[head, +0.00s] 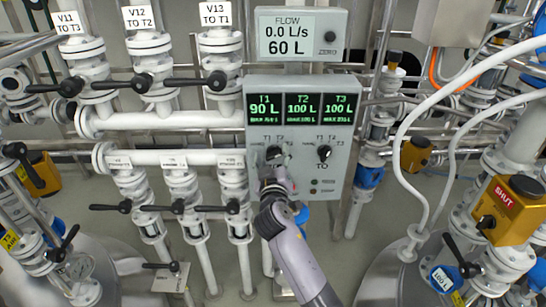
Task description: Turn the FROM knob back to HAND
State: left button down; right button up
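The grey control panel (340,178) is ahead of me in the head view. Its FROM knob (273,152) is a dark knob at the lower left, with small position labels around it. My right gripper (275,162) is at this knob, reaching up from below, and covers its lower part and the FROM label. The fingertips are too small and overlapped to tell whether they are closed on the knob. The knob's exact pointing direction is also unclear. The TO knob (324,153) sits to the right, uncovered. My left gripper is not in view.
The panel's display (303,108) reads T1 90 L, T2 100 L, T3 100 L. Above it, a flow meter (287,36) reads 0.0 L/s and 60 L. Valved white pipes (165,121) stand at left. White hoses (408,140) and a yellow SHUT box (509,208) are at right.

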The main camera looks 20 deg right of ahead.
jog(key=c, duration=0.9)
